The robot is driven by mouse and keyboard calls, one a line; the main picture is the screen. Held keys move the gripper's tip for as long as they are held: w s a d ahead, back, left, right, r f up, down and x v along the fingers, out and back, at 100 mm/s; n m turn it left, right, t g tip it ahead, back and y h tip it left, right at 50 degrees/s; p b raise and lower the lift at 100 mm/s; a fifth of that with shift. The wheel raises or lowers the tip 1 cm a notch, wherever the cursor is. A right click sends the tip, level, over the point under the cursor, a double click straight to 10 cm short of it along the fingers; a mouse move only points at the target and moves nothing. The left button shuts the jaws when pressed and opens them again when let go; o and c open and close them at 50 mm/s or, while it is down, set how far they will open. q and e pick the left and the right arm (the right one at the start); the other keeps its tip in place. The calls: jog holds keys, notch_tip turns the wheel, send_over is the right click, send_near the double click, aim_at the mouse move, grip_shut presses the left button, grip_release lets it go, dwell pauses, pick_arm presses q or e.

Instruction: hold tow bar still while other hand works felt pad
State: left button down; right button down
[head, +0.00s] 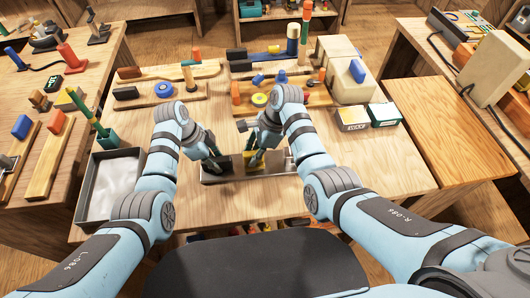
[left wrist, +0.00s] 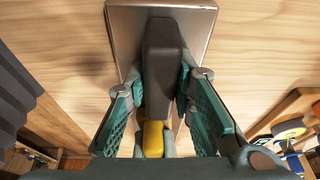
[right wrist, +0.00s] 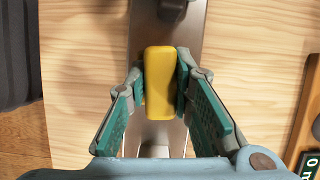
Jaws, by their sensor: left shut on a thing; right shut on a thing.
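A long silver metal base (head: 272,173) lies on the table in front of me; it also shows in the left wrist view (left wrist: 197,20) and the right wrist view (right wrist: 188,38). On it stands a dark grey block (left wrist: 163,65), apparently the tow bar. My left gripper (left wrist: 163,85) is shut on its sides. Beside it on the base is a yellow block (right wrist: 159,80), apparently the felt pad. My right gripper (right wrist: 160,85) is shut on it. In the head view my left gripper (head: 215,162) and right gripper (head: 255,158) are close together and partly hide both blocks.
A grey tray (head: 84,195) with a pale bottom is at the left. Wooden boards with coloured pieces (head: 165,90) stand behind my grippers. Small boxes (head: 384,114) and a cream case (head: 350,85) are at the back right. The table's right part (head: 385,165) is clear.

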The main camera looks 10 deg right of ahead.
pick_arm(q)
jog(key=shift+s+f, duration=0.2)
jog(key=shift+f, duration=0.05)
pick_arm(e)
jog(key=shift+s+a+f, duration=0.25)
jog(key=shift+a+f, duration=0.05)
jog(key=shift+a, duration=0.3)
pick_arm(q)
jog(key=shift+a, duration=0.1)
pick_arm(e)
jog(key=shift+w+r, duration=0.15)
jog(key=shift+r, duration=3.05)
jog(key=shift+r, duration=0.1)
jog(key=shift+r, duration=1.45)
